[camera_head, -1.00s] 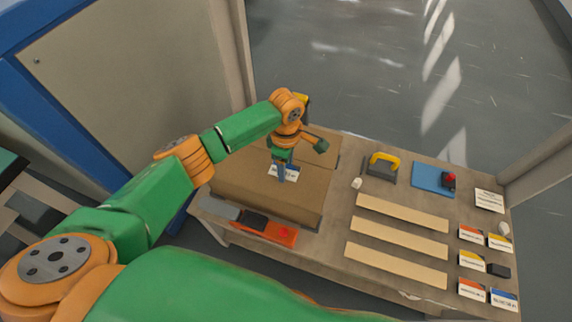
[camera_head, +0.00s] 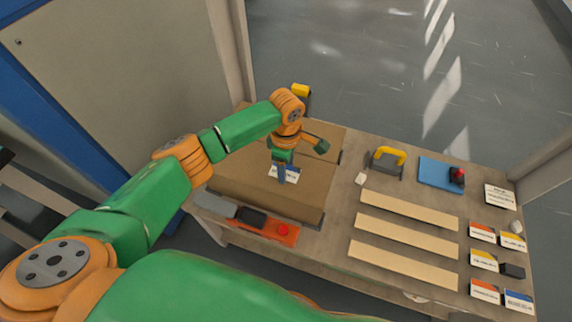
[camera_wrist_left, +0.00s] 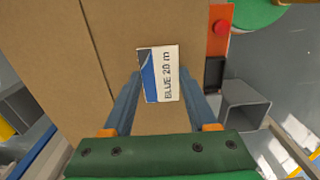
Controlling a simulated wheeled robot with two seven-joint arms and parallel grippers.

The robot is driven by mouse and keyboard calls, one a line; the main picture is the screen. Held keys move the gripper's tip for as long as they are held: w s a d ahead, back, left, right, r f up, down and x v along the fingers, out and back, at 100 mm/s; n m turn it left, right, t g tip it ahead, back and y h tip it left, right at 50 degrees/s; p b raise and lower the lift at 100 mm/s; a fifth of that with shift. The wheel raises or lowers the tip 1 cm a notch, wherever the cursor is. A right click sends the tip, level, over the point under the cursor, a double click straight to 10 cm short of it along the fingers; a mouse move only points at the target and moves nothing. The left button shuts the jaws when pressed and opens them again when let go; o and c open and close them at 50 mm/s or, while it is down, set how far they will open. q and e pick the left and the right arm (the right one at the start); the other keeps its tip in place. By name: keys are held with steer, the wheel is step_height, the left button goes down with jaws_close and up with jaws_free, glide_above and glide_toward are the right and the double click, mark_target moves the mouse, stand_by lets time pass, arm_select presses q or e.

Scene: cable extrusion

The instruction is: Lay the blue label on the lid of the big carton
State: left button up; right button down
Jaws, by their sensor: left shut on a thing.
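The big carton (camera_head: 315,178) is a flat brown box on the left part of the bench, and its lid also fills much of the left wrist view (camera_wrist_left: 50,50). My left gripper (camera_head: 282,180) is over the lid, pointing down. It is shut on the blue label (camera_head: 293,178), a white card with a blue corner and the words "BLUE 20 m" in the left wrist view (camera_wrist_left: 165,72). The label lies between the fingertips (camera_wrist_left: 160,85), over the lid. Whether it touches the lid I cannot tell. My right gripper is not in view.
An orange strip with a red button (camera_head: 283,230) lies in front of the carton. To the right are wooden strips (camera_head: 405,235), a yellow-handled tool (camera_head: 388,160), a blue mat (camera_head: 436,174) and several label cards (camera_head: 482,232) near the bench's right edge.

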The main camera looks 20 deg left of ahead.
arm_select(q)
steer(key=shift+f, duration=0.35)
steer(key=o, duration=1)
steer(key=shift+o, duration=0.2)
step_height(320, 180, up, 7)
steer(key=shift+r+p, duration=0.1)
steer(key=shift+p, duration=0.7)
